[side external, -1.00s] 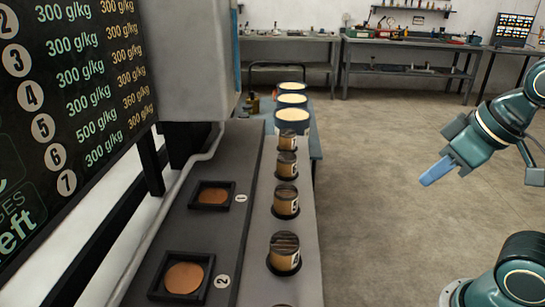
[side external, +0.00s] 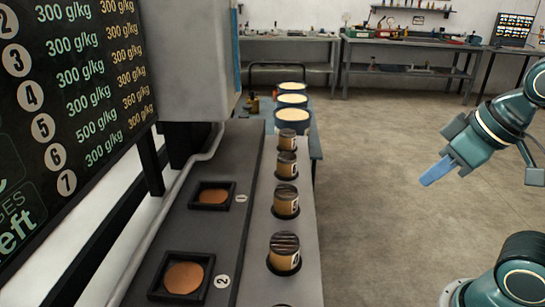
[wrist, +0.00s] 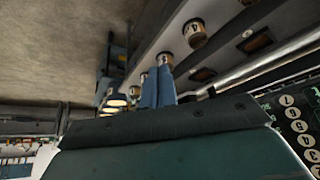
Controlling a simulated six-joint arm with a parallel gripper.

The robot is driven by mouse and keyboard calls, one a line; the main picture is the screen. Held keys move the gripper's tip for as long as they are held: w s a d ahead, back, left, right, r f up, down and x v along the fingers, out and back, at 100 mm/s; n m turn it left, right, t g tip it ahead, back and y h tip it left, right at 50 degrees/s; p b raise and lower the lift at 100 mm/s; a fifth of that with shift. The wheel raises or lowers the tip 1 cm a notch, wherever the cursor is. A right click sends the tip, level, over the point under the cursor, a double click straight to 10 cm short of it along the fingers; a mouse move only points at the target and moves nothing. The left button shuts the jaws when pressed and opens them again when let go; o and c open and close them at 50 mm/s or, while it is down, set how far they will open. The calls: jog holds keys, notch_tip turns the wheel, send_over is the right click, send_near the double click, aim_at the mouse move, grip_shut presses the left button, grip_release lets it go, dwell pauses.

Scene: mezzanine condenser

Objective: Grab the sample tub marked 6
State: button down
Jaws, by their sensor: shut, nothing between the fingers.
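Several small tan sample tubs with dark, striped lids stand upright in a row on the grey bench. The nearest full tub (side external: 284,258) is in front of a second (side external: 286,203), a third (side external: 287,166) and a farthest one (side external: 287,141). Their labels are too small or turned to read, so I cannot tell which is marked 6. My gripper (side external: 427,181) has blue fingers, shut and empty, in the air well to the right of the row. In the wrist view its fingers (wrist: 157,75) overlap the view of the row, and a labelled tub (wrist: 195,34) shows above them.
Two black square trays with copper discs, marked 1 (side external: 229,207) and 2 (side external: 208,290), lie left of the tubs. Tubs with cream contents (side external: 292,118) stand beyond the row. A numbered board (side external: 75,80) hangs at left. Open floor lies between bench and arm.

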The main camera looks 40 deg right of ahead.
dwell(0.4)
jog(key=shift+c, duration=1.1)
grip_release()
